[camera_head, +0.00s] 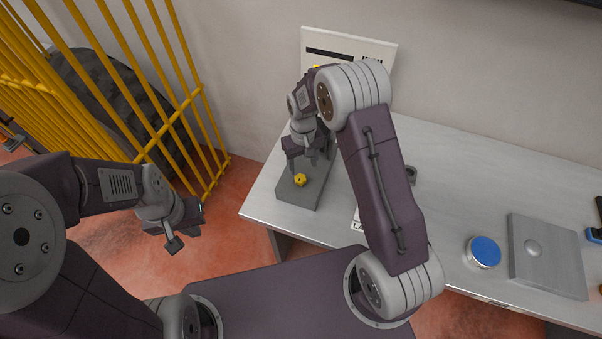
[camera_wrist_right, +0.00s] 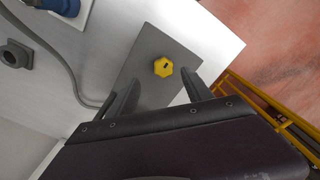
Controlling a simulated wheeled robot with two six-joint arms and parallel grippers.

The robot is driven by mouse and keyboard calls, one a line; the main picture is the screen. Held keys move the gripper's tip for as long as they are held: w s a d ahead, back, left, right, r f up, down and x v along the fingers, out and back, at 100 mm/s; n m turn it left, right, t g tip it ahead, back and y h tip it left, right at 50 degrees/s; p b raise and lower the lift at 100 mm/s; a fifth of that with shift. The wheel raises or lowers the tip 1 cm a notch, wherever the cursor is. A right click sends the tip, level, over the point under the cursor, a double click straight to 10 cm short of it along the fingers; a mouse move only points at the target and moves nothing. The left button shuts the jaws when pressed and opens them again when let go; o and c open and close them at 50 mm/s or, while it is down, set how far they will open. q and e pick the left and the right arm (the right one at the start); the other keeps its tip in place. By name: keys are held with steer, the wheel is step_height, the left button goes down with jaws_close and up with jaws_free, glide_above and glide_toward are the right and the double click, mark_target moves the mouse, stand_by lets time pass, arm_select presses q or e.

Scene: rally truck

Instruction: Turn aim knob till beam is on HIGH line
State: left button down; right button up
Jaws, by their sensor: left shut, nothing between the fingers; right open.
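The yellow lobed aim knob (camera_head: 300,180) sits on a grey block (camera_head: 312,191) at the left end of the table. In the right wrist view the knob (camera_wrist_right: 163,67) lies between and just beyond the fingertips, with no visible contact. My right gripper (camera_head: 302,160) is open above it, pointing down, a finger to either side. A white board (camera_head: 380,49) with a dark horizontal bar leans at the wall; my right arm covers its lower part. The HIGH line cannot be made out; a small yellow patch shows beside my arm. My left gripper (camera_head: 181,238) is shut and empty, off the table.
A yellow barred cage (camera_head: 150,75) with a dark tyre stands left. On the table (camera_head: 465,180) are a blue-topped round item (camera_head: 484,251) and a grey plate (camera_head: 548,255) at right. In the wrist view a grey cable (camera_wrist_right: 62,62) runs beside the block.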

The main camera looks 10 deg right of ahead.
mark_target(300, 177)
steer(key=f, duration=0.2)
steer(key=f+p, duration=0.1)
steer(key=f, duration=0.1)
steer(key=a+f, duration=0.1)
steer(key=f, duration=0.1)
steer(key=shift+w+f+p, duration=0.2)
steer(key=shift+w+p, duration=0.15)
steer(key=shift+p, duration=0.05)
steer(key=shift+s+d+f, duration=0.2)
steer(key=shift+d+f, duration=0.05)
steer(key=shift+f, duration=0.15)
arm_select(q)
steer(key=shift+w+a+r, duration=0.1)
steer(key=shift+a+r, duration=0.05)
steer(key=shift+r, duration=0.35)
steer(key=shift+w+a+r, duration=0.1)
steer(key=shift+a+r, duration=0.05)
steer(key=shift+r, duration=0.35)
arm_select(e)
steer(key=shift+w+a, duration=0.1)
steer(key=shift+a, duration=0.05)
steer(key=c, duration=1)
jaws_close()
